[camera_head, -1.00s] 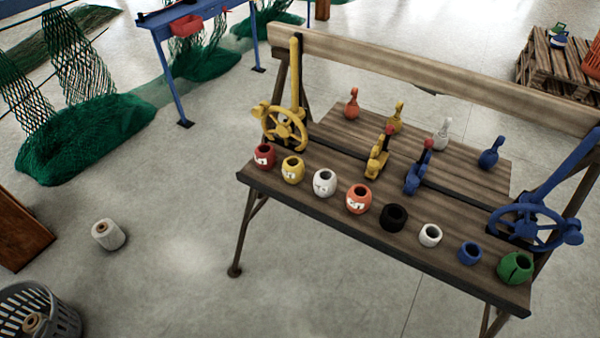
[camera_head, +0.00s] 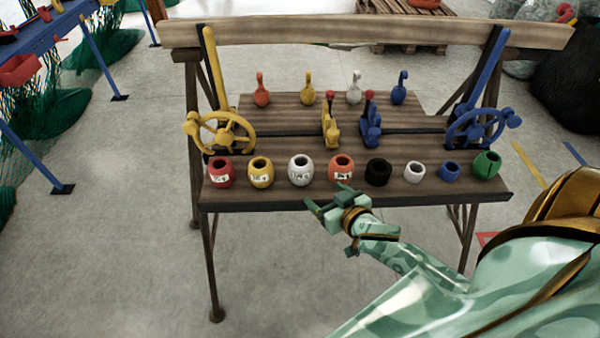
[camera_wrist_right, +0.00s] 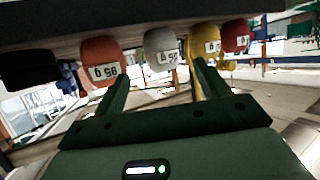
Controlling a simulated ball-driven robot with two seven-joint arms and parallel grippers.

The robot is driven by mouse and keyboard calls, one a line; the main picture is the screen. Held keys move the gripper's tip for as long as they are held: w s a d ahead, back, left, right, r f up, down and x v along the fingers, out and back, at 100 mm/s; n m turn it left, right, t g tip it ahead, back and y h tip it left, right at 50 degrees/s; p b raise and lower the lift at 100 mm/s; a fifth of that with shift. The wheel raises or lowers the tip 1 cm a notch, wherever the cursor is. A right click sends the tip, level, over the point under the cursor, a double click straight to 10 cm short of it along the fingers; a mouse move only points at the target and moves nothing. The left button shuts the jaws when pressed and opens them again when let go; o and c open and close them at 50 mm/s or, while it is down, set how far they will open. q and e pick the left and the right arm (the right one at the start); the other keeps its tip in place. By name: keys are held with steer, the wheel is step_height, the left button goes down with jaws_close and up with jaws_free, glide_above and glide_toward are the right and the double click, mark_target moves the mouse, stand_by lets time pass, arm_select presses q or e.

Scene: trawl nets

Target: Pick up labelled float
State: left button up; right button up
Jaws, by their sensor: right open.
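Floats with white labels stand in a row along the front of the wooden bench (camera_head: 260,199): red (camera_head: 220,172), yellow (camera_head: 261,172), white (camera_head: 301,170) and orange (camera_head: 342,167). The same labelled floats show upside down in the right wrist view: orange (camera_wrist_right: 100,55), white (camera_wrist_right: 163,45), yellow (camera_wrist_right: 205,40) and red (camera_wrist_right: 234,35). My right gripper (camera_head: 326,195) is open and empty at the bench's front edge, just in front of the white and orange floats. In the right wrist view its fingers (camera_wrist_right: 160,72) point towards them, apart. My left gripper is out of view.
Unlabelled black (camera_head: 378,172), small white (camera_head: 414,172), blue (camera_head: 449,171) and green (camera_head: 487,165) floats continue the row. A yellow handwheel (camera_head: 222,132) and a blue handwheel (camera_head: 477,128) flank upright levers (camera_head: 330,122). Small pin-shaped pieces (camera_head: 308,90) stand behind.

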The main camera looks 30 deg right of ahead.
mark_target(307, 180)
steer(key=b+x, duration=0.2)
steer(key=x, duration=0.6)
steer(key=shift+w+f, duration=0.1)
steer(key=shift+f, duration=0.15)
steer(key=b+x, duration=0.2)
steer(key=x, duration=0.4)
steer(key=shift+w+d+b, duration=0.1)
steer(key=shift+w+b, duration=0.15)
steer(key=shift+b, duration=0.1)
steer(key=shift+r, duration=0.2)
steer(key=c, duration=0.8)
